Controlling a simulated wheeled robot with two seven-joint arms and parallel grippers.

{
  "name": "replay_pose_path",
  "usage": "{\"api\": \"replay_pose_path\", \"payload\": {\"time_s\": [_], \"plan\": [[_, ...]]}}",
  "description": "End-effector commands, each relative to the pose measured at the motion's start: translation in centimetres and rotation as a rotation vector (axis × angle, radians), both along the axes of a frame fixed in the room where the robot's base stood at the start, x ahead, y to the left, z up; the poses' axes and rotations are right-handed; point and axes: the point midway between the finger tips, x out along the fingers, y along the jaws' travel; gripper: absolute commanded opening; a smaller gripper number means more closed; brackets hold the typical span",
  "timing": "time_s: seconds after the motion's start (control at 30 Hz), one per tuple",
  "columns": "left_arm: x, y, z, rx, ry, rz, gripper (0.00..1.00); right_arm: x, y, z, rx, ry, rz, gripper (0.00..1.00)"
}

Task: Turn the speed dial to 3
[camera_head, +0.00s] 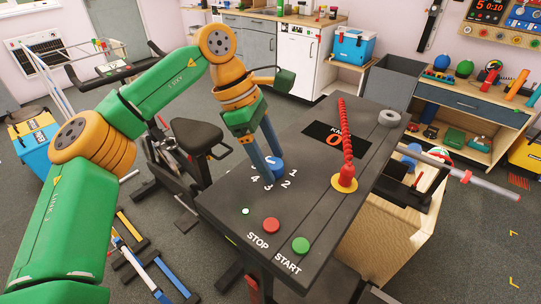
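The speed dial (278,167) is a small blue knob with a white mark on the dark console top (232,203). The white numbers 1, 2, 3 and 4 curve around its near side. My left gripper (273,168) reaches down from above, with its blue-grey fingers on either side of the dial. The fingers hide part of the dial, and whether they press on it cannot be told. Which number the mark faces is too small to read surely. My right gripper is not in view.
A red STOP button (271,225), a green START button (301,245) and a small lit green light (245,211) sit near the console's front. A red coiled cord (345,140) rises from a yellow disc (344,184). A display (335,139) reads 0. A grey ring (389,118) lies at the far corner.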

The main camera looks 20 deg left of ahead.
Motion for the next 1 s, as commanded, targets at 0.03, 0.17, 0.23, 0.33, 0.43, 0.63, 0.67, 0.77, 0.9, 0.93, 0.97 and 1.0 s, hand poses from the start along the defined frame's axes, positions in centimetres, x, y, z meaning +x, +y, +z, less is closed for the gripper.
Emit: {"api": "replay_pose_path", "payload": {"time_s": [0.03,0.17,0.23,0.33,0.43,0.63,0.67,0.77,0.9,0.93,0.97,1.0], "plan": [[0.0,0.0,0.0,0.000,0.000,0.000,0.58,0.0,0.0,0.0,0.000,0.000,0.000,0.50],[0.0,0.0,0.0,-0.001,0.000,0.000,0.23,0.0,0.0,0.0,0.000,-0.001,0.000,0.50],[0.0,0.0,0.0,-0.001,0.001,0.000,0.04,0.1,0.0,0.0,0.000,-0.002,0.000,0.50],[0.0,0.0,0.0,-0.001,0.000,0.000,0.00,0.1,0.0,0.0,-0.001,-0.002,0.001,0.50],[0.0,0.0,0.0,-0.001,0.000,0.006,0.00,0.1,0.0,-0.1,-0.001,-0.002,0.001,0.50],[0.0,0.0,-0.2,0.000,0.000,0.066,0.00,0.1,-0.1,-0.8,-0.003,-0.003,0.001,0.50],[-0.1,-0.1,-0.3,-0.001,0.000,0.083,0.00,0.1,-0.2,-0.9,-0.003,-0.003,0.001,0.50],[-0.1,0.0,-0.4,0.000,0.000,0.152,0.00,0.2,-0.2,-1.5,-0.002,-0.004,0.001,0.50],[-0.1,-0.1,-0.4,0.000,-0.002,0.273,0.00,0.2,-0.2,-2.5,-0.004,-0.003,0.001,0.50],[-0.2,-0.1,-0.4,0.000,-0.002,0.302,0.00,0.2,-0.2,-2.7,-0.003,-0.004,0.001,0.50],[-0.2,-0.1,-0.4,-0.001,-0.001,0.329,0.00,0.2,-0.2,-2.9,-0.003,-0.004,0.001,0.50],[-0.2,-0.1,-0.4,-0.001,-0.002,0.368,0.00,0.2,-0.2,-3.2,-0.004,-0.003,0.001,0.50]]}}
